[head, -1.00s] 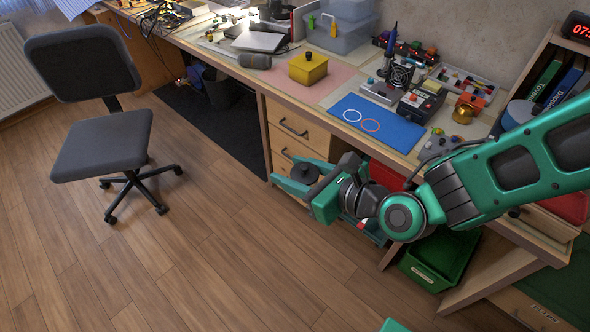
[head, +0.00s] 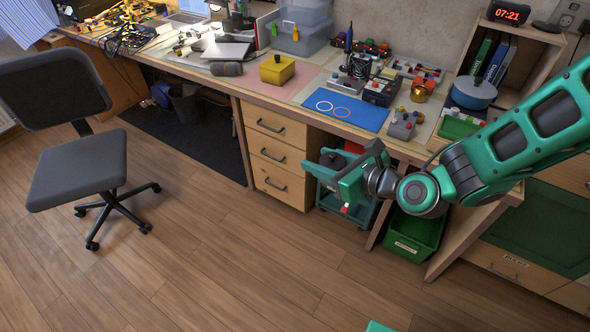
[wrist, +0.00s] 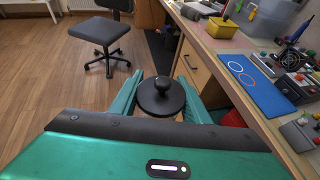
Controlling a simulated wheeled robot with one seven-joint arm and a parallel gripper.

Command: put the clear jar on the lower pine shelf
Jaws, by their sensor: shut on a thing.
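My gripper (head: 332,163) is shut on a black round thing with a knob on top (wrist: 161,98); the thing also shows between the fingers in the head view (head: 333,159). It looks like a lid seen from above. Whatever is below it is hidden, so I cannot tell if it is the clear jar. My gripper is held over the floor, in front of the bench and right of the drawers. I cannot make out a clear jar elsewhere, nor a lower pine shelf.
The bench (head: 300,88) carries a blue mat (head: 345,112), a yellow box (head: 277,71) and several tools. A wooden book cubby (head: 535,45) stands right, with a blue pot (head: 473,92) near it. A green bin (head: 415,235) sits below. An office chair (head: 75,165) stands left; the floor between is clear.

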